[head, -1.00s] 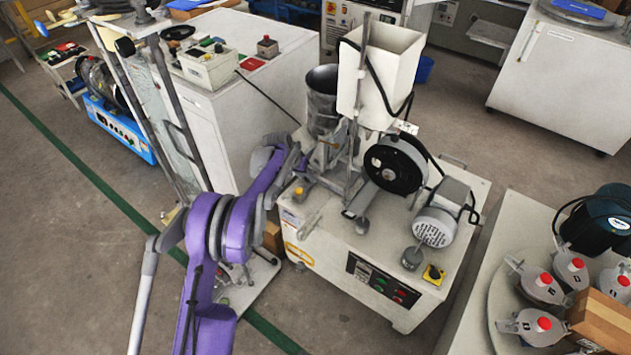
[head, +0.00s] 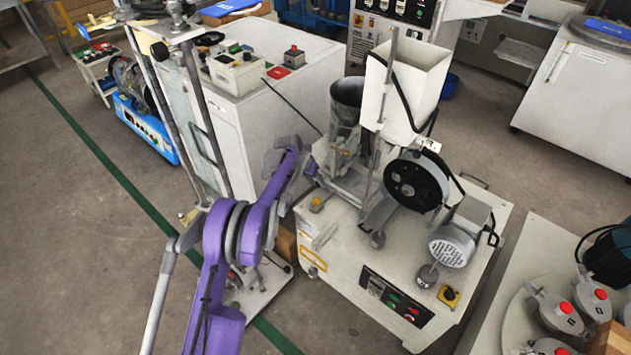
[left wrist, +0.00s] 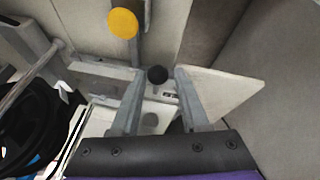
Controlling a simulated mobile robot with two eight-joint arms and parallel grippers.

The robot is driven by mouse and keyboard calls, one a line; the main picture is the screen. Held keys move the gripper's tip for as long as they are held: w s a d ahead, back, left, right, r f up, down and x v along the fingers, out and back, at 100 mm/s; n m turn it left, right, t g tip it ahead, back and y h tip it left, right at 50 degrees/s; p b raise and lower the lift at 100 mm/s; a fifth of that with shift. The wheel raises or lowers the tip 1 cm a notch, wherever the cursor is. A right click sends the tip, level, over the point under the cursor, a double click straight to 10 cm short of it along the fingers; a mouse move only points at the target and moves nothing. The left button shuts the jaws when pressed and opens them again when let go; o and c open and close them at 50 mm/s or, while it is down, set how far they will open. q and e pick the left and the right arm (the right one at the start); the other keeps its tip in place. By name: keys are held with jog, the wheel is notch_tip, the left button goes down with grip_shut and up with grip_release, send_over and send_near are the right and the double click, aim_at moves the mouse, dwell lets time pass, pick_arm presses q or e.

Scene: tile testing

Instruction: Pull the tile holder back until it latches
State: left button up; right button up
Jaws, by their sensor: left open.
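The tile holder seems to be part of the grey metal mechanism (head: 340,155) on the left side of the white machine; its exact outline is hard to make out in the head view. My left gripper (head: 282,158) is raised just left of this mechanism, with a gap between them in the picture. In the left wrist view, the two fingers of my left gripper (left wrist: 162,85) are spread apart. A round black knob (left wrist: 157,75) on a grey metal bar shows between the fingertips; I cannot tell how far beyond them it lies. My right gripper is not in view.
The white machine (head: 340,262) carries a steel hopper (head: 347,97), a white hopper (head: 408,88), a black wheel and a motor (head: 455,245). A yellow disc (left wrist: 123,23) shows in the left wrist view. A glass-panelled stand (head: 195,130) is behind my left arm. Open floor lies left.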

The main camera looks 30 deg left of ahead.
pick_arm(q)
jog(key=p+v, duration=0.2)
jog(key=v, duration=0.8)
jog(key=shift+s+r+p, duration=0.2)
jog(key=shift+r+p, duration=0.15)
jog(key=shift+p, duration=0.05)
